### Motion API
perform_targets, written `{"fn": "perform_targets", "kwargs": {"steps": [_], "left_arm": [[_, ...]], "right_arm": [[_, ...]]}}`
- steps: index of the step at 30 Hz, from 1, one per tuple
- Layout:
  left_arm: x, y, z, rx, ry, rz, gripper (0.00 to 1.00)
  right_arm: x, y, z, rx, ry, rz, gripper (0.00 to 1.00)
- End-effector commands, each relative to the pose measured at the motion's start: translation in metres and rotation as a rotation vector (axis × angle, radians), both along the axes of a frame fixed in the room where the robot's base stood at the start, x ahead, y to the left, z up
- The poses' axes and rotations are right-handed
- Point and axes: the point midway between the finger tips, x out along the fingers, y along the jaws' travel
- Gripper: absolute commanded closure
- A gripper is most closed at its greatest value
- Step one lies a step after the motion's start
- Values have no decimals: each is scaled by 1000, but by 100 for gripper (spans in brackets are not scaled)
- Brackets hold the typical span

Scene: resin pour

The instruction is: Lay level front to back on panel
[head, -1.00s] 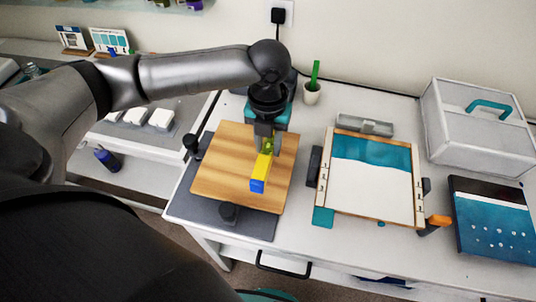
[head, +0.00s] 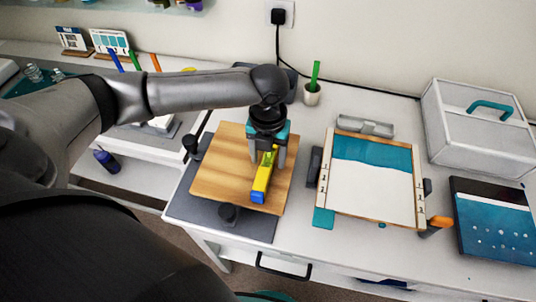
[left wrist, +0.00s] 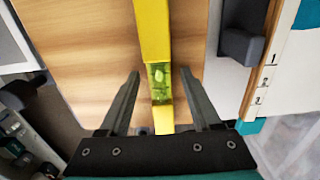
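The yellow level (head: 261,184) with a blue end and a green vial lies on the wooden panel (head: 220,165), right of the panel's middle. It runs roughly front to back, with its blue end toward the front edge. My left gripper (head: 267,161) is over its rear part, pointing down. In the left wrist view, the open fingers (left wrist: 160,76) stand on either side of the level (left wrist: 153,30), with a gap on each side. The vial shows between them. My right gripper is not in view.
The panel rests over a dark grey mat (head: 250,225) with dark knobs around it. A small green-stemmed pot (head: 312,97) stands behind.

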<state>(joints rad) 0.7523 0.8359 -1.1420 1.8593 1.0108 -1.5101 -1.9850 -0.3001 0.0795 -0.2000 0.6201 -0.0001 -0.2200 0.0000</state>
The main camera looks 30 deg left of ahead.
Motion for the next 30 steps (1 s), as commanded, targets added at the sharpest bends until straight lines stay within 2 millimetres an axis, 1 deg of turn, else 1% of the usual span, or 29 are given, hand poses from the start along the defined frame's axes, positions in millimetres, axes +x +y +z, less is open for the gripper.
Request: {"fn": "perform_targets", "kwargs": {"steps": [5,8,11,21,24,27,30], "left_arm": [[0,0,1,0,0,0,35],[1,0,5,-1,-2,0,35],[1,0,18,-1,-4,1,35],[1,0,89,-2,-5,0,35],[1,0,105,-1,-3,1,35],[1,0,116,-1,-2,2,35],[0,0,121,-1,-1,1,35]], "right_arm": [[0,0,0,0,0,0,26],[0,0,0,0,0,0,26],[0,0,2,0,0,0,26],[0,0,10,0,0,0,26],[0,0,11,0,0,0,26],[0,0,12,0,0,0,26],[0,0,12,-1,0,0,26]]}}
